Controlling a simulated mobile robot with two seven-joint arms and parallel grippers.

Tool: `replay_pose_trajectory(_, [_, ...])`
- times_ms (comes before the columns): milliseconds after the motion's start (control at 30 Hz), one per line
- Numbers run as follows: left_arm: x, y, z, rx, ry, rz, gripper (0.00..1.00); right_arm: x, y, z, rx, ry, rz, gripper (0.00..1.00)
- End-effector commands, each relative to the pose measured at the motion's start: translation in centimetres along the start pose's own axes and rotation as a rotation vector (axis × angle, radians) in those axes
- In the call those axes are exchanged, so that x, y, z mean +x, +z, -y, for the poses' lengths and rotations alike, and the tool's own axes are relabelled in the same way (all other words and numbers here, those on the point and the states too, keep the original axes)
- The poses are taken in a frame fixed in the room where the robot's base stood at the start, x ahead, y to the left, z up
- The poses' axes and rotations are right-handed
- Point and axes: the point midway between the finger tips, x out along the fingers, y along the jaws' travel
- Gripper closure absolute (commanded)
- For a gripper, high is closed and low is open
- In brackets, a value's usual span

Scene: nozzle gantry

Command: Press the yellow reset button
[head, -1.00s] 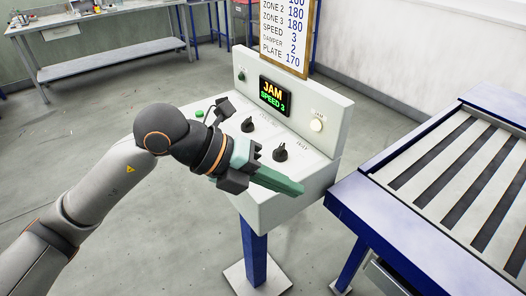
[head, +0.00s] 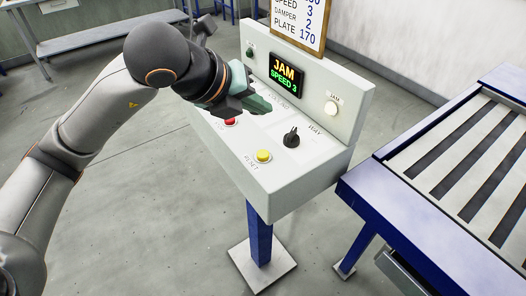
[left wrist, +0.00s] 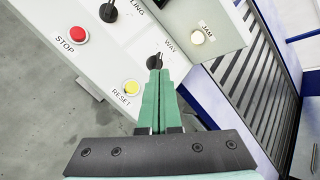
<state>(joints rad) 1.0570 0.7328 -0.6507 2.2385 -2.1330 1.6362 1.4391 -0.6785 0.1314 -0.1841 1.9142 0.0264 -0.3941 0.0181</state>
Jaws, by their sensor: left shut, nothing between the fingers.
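The yellow reset button (head: 263,156) sits on the sloped top of the white control panel (head: 310,178), near its front edge, above the label RESET. In the left wrist view the yellow button (left wrist: 131,87) is just left of my fingertips. My left gripper (head: 258,103) is shut and empty, held above the panel behind the button in the head view. In the left wrist view its green fingers (left wrist: 158,75) lie together and point toward the black WAY knob. A gap between fingers and button cannot be judged exactly. My right gripper is not in view.
A red stop button (head: 230,121) and a black knob (head: 291,138) flank the yellow button. The display (head: 287,76) reads JAM, SPEED 3, and the jam lamp (head: 331,108) is lit. A blue-framed slatted conveyor (head: 450,165) stands at the right.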

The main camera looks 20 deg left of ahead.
Motion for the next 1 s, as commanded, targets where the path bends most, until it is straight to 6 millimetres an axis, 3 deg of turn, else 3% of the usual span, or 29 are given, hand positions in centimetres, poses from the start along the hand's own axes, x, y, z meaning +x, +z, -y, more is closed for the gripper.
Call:
replay_pose_trajectory(633, [5.6,-4.1,-4.1,0.001,0.0,-0.001,1.0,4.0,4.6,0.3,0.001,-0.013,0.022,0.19])
replay_pose_trajectory(800, [6.1,-4.4,-4.4,0.001,-0.001,-0.001,1.0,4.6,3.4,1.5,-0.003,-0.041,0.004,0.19])
replay_pose_trajectory(1000, [6.0,-4.4,-4.3,0.001,-0.001,-0.001,1.0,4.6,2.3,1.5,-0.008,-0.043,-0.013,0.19])
